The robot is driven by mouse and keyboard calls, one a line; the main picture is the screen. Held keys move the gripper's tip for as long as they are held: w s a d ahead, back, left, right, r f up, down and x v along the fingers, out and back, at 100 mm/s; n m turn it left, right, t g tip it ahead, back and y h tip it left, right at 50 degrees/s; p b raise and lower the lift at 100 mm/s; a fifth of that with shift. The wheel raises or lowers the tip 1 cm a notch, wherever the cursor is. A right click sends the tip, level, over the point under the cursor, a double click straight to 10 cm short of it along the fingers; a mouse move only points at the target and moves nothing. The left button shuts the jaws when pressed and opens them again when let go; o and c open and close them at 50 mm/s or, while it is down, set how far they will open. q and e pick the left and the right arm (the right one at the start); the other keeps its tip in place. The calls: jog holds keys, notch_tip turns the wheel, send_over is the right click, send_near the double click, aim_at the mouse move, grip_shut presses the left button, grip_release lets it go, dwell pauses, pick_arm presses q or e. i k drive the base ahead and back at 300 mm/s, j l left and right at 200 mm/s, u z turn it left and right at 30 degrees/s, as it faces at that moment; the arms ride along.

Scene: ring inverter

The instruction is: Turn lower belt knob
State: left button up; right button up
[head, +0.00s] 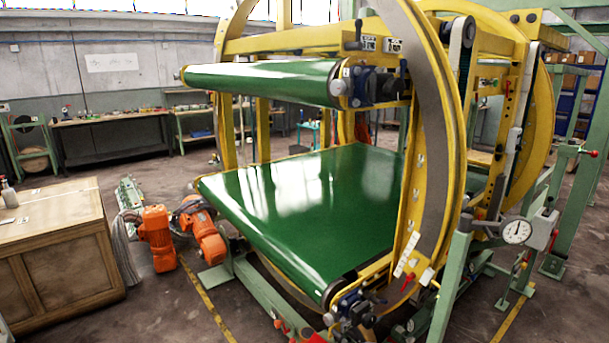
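The lower green belt (310,195) lies nearly flat inside the yellow ring frame (432,150). At its near right corner is a cluster of dark and blue metal fittings (352,303). A lower belt knob seems to be among these fittings, but the parts are too small to tell apart. A small red handle (407,283) sits just right of this cluster. The upper belt (262,80) has a similar blue mount (360,87) with dark handles at its right end.
Orange motors (158,238) stand left of the lower belt. A wooden cabinet (60,250) stands at the left. A green post with a round gauge (516,231) and a red-knobbed lever (590,153) are at the right. Yellow lines mark the floor (180,300).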

aim_at(369, 318)
jog(key=l, duration=0.5)
jog(key=k+l+u, duration=0.15)
jog(key=l, duration=0.85)
jog(key=k+l+u, duration=0.1)
jog(key=l, duration=0.35)
